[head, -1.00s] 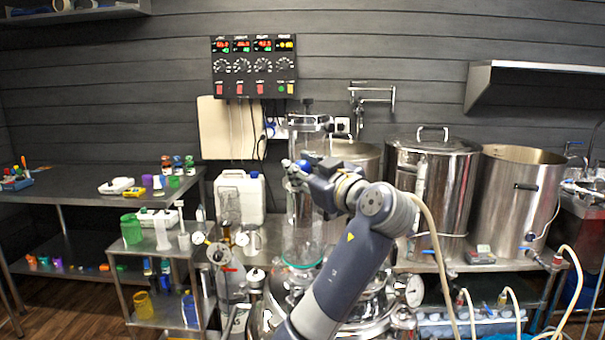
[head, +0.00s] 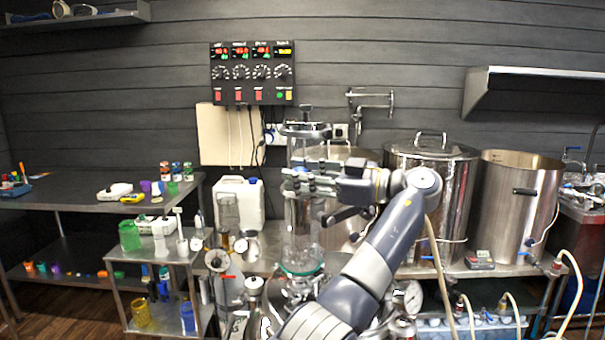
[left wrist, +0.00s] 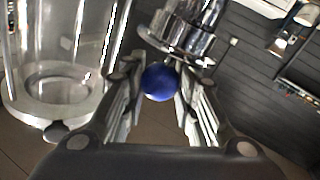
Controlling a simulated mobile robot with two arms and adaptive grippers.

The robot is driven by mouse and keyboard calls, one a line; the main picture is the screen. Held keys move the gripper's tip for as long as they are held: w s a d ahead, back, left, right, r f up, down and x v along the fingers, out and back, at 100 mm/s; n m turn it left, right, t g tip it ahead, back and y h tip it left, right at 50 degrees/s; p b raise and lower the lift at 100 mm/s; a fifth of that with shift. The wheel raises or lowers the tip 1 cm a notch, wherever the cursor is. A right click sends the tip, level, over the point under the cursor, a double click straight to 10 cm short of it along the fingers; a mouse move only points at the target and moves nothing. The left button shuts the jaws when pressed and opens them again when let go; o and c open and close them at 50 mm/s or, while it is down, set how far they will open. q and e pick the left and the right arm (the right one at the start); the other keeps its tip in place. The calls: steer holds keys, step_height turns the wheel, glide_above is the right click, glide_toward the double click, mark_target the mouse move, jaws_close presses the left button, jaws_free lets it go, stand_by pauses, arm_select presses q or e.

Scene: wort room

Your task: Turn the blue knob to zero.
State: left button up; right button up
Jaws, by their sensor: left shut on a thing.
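The blue knob (left wrist: 158,83) is a round ball in the left wrist view, below a chrome fitting (left wrist: 182,35). It sits between the two fingers of my left gripper (left wrist: 157,90), which is shut on it. My right gripper is not in view.
A glass cylinder (left wrist: 62,60) stands close on the left in the wrist view. Steel kettles (head: 432,190) stand to the right of the column. A control panel (head: 252,73) hangs on the wall. A white jug (head: 240,200) stands left of the column.

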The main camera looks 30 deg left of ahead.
arm_select(q)
steer(key=shift+f+g, duration=0.25)
steer(key=shift+g, duration=0.15)
steer(key=o, duration=0.8)
steer(key=shift+a, duration=0.3)
steer(key=shift+d+r, duration=0.1)
steer(key=shift+d, duration=0.05)
steer(key=shift+v, duration=3.65)
